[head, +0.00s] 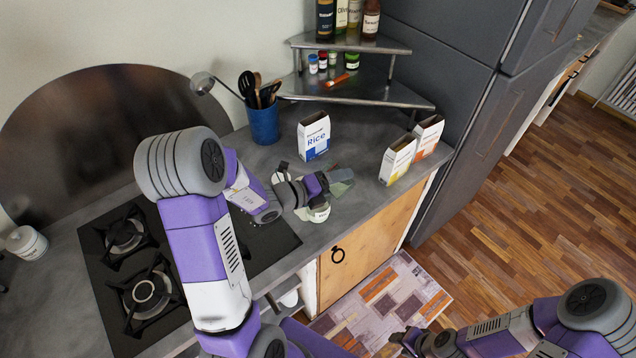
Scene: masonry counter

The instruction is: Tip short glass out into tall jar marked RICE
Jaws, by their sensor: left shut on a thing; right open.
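My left gripper (325,182) is above the counter, shut on a small see-through glass (343,176). The glass looks tilted to the right, and the gripper hides part of it. I cannot make out what is inside it. A jar with a pale label (319,213) stands on the counter just below the gripper, near the front edge. The gripper and arm cover much of it, and its marking cannot be read. My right gripper (408,341) is open and empty, low at the bottom, over the rug and away from the counter.
A Rice box (314,137) stands behind the gripper, with two more boxes (397,160) (427,137) to the right. A blue utensil holder (263,124) and a corner shelf (355,92) with bottles are at the back. The gas hob (110,255) and a white canister (27,243) are left.

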